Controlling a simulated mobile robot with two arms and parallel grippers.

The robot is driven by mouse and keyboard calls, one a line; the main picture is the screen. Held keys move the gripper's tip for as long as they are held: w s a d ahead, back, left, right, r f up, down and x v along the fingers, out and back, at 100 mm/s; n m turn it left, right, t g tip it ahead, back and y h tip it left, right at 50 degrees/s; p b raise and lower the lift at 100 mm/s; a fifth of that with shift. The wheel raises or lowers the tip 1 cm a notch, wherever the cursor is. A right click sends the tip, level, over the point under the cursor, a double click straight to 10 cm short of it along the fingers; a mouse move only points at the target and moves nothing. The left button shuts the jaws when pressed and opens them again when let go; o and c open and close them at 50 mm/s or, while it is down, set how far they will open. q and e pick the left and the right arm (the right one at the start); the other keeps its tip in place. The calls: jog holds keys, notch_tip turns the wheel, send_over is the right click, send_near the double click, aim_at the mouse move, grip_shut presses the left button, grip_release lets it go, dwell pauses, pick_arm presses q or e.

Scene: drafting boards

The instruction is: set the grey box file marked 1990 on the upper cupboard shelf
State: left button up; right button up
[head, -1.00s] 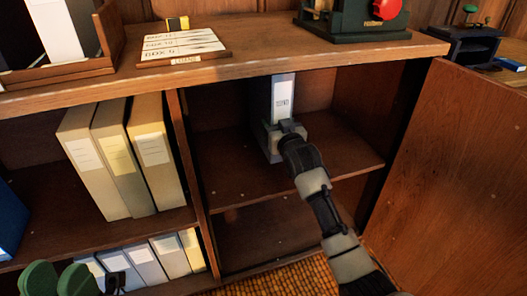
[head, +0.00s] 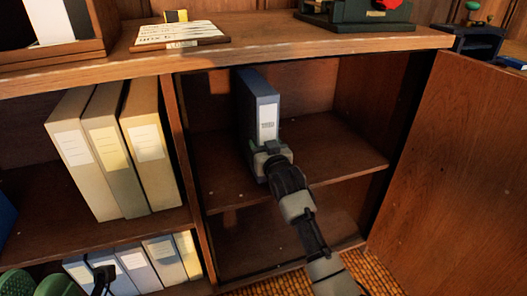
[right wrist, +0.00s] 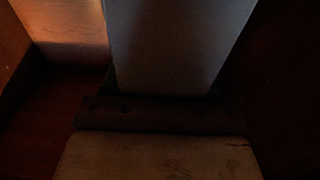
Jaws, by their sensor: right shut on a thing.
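In the right wrist view the file (right wrist: 180,45) rises from the jaws. A small dark part (head: 105,273) at the lower left may be my left gripper; its jaws are unclear.
An open door (head: 455,170) stands at the right. A divider (head: 187,170) separates the bay from several cream files (head: 95,160). Paler files (head: 145,265) stand below. Green rounded shapes (head: 45,284) are at lower left. The shelf right of the box file is clear.

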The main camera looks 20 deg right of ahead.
jog(key=shift+r, duration=0.2)
jog(key=o, duration=1)
jog(key=shift+f, duration=0.25)
jog(key=o, duration=0.5)
jog(key=shift+r, duration=0.1)
